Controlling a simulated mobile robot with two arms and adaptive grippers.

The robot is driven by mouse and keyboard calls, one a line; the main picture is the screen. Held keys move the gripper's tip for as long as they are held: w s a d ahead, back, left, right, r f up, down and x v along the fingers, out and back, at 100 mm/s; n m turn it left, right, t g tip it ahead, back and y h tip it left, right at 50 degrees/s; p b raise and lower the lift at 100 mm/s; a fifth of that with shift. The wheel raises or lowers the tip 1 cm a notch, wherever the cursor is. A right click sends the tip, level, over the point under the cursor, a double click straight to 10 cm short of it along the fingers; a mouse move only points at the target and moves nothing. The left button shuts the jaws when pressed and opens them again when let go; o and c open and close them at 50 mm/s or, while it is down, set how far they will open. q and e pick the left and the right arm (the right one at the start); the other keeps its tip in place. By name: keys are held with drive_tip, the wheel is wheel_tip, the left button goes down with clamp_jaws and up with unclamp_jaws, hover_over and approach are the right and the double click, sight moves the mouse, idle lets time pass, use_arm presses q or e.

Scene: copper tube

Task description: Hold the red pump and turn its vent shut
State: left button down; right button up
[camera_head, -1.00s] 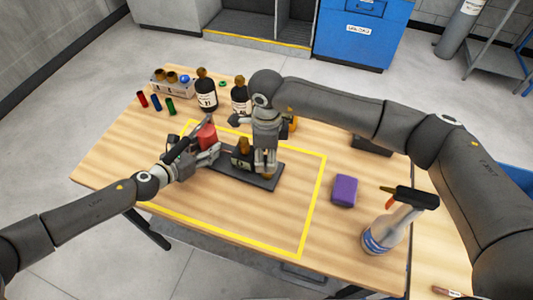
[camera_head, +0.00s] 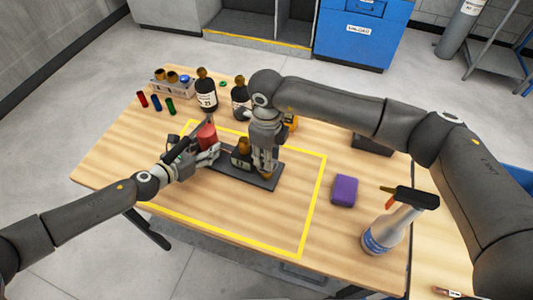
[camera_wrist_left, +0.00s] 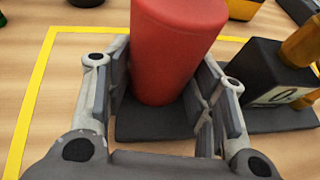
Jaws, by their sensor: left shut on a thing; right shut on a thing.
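The red pump (camera_head: 207,134) stands on the left end of a dark base plate (camera_head: 226,172) on the table. In the left wrist view the red cylinder (camera_wrist_left: 178,40) sits between my two fingers. My left gripper (camera_head: 212,150) is shut on it from the front left. A dark block with a brass top (camera_head: 242,150) and a pale label stands mid-plate; it also shows in the left wrist view (camera_wrist_left: 275,75). My right gripper (camera_head: 265,172) points down at the plate's right end, shut on a small brass part there, likely the vent. Its fingers hide most of that part.
Dark labelled bottles (camera_head: 206,96) stand behind the plate. A rack (camera_head: 170,80) and small coloured cylinders are at the back left. A purple block (camera_head: 344,190) and a spray bottle (camera_head: 392,228) stand at the right. The front of the yellow outline (camera_head: 230,237) is clear.

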drive_tip(key=shift+w+m, duration=0.1)
drive_tip(key=shift+m, duration=0.6)
drive_tip(key=o, duration=1.1)
drive_tip(key=shift+c, duration=0.2)
wheel_tip(320, 180, up, 12)
